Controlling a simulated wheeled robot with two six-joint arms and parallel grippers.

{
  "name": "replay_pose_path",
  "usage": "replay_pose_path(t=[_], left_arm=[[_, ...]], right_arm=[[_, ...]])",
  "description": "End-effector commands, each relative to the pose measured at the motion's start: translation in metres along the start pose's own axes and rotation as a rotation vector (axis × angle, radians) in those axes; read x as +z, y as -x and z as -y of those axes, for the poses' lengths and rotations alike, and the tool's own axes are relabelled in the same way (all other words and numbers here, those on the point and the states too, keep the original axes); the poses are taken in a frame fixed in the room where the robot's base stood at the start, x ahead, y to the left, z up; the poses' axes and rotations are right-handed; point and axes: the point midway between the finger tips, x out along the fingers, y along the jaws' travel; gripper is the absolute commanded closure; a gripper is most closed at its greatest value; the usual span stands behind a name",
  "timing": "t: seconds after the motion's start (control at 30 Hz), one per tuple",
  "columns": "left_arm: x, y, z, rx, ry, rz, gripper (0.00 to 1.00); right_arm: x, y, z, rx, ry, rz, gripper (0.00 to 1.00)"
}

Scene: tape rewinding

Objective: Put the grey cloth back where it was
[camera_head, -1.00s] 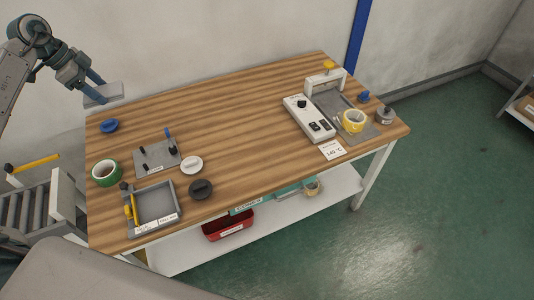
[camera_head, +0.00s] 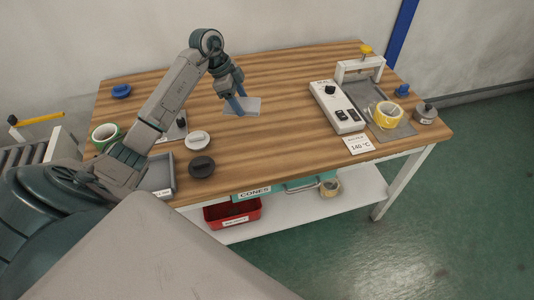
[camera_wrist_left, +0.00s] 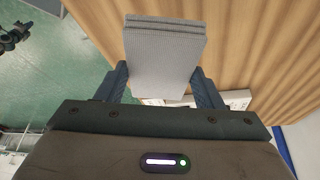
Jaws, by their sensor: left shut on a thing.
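The grey cloth (camera_head: 247,106) is a folded, flat light-grey piece above the middle of the wooden table (camera_head: 270,140). My left gripper (camera_head: 236,104) is shut on it. In the left wrist view the cloth (camera_wrist_left: 165,55) shows its ribbed face and folded layers between the two dark fingers of the left gripper (camera_wrist_left: 165,88). It appears held clear of the wood, but the exact height cannot be told. My right gripper is not in view.
A white control box (camera_head: 337,108) and a yellow tape roll (camera_head: 387,115) stand on the right. A white disc (camera_head: 198,140) and a dark disc (camera_head: 202,167) lie left of centre. My left arm covers part of the grey tray (camera_head: 161,176). The table's middle is clear.

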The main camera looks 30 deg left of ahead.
Motion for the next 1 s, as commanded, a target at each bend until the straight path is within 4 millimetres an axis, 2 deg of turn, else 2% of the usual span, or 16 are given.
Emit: replay_pose_path(t=[0.03,0.1,0.2,0.33,0.6,0.87,1.0], left_arm=[[-0.013,-0.023,-0.007,0.004,-0.016,-0.009,0.6],[-0.027,-0.039,-0.014,0.005,-0.028,-0.01,0.6],[-0.042,-0.055,-0.022,0.004,-0.04,-0.013,0.6],[-0.051,-0.066,-0.027,0.004,-0.046,-0.012,0.6],[-0.036,-0.108,-0.028,0.007,-0.044,-0.011,0.6],[-0.027,-0.13,-0.027,0.005,-0.046,-0.012,0.6],[-0.019,-0.149,-0.027,0.007,-0.045,-0.011,0.6]], right_arm=[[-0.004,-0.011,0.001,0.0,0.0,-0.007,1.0],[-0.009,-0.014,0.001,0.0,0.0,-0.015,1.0],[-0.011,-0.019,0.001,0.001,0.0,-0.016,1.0],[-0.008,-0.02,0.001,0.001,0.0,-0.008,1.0],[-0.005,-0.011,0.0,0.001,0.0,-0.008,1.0],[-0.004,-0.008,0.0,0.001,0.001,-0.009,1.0],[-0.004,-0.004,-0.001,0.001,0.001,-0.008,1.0]])
